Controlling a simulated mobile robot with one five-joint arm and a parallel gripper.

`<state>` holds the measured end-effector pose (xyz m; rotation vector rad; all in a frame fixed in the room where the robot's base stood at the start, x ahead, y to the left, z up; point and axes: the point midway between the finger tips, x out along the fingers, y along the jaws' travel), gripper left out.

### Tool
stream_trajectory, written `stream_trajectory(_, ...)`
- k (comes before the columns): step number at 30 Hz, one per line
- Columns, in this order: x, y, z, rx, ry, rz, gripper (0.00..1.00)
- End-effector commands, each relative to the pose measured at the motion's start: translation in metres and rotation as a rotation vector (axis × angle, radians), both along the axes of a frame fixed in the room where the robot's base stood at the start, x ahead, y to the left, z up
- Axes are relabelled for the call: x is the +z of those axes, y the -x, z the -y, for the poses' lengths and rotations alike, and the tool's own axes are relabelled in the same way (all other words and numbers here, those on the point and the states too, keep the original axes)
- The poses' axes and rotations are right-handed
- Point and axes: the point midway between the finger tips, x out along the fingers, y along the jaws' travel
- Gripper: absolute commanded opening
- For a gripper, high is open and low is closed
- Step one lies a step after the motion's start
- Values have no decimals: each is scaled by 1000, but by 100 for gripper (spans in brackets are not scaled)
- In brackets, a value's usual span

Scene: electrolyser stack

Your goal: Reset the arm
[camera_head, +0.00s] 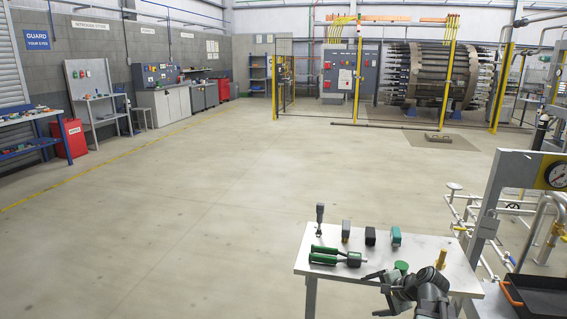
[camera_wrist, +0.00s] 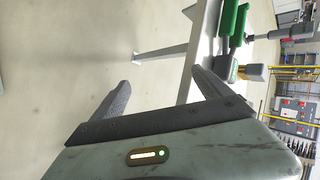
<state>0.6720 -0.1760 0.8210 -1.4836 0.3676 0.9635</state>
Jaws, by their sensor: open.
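My gripper (camera_head: 377,282) is at the front edge of a small white table (camera_head: 433,247) in the head view, at the end of my grey-green arm. In the wrist view its two dark fingers (camera_wrist: 162,92) stand wide apart with nothing between them. Beyond the fingers the wrist view shows the pale floor, a table leg and the table edge. A green-handled tool (camera_wrist: 234,20) shows at the top right of that view, apart from the fingers.
On the table are green-handled tools (camera_head: 325,256), an upright grey tool (camera_head: 319,219), several small blocks and a yellow piece (camera_head: 441,258). A gauge post (camera_head: 492,205) and black tray (camera_head: 535,295) stand to the right. The floor (camera_head: 200,200) to the left is clear.

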Motion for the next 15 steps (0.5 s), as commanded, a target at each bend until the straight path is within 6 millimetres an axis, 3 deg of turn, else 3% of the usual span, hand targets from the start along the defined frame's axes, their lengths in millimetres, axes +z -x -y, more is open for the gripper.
stream_trajectory(1, -13, 7, -38, 153, 94, -45, 88)
stream_trajectory(3, -30, 21, -79, 369, 231, -106, 88)
stream_trajectory(6, -47, 44, -121, 639, 393, -181, 88)
stream_trajectory(9, -57, 66, -149, 866, 522, -245, 88)
stream_trajectory(15, -62, 101, -182, 1229, 720, -355, 88)
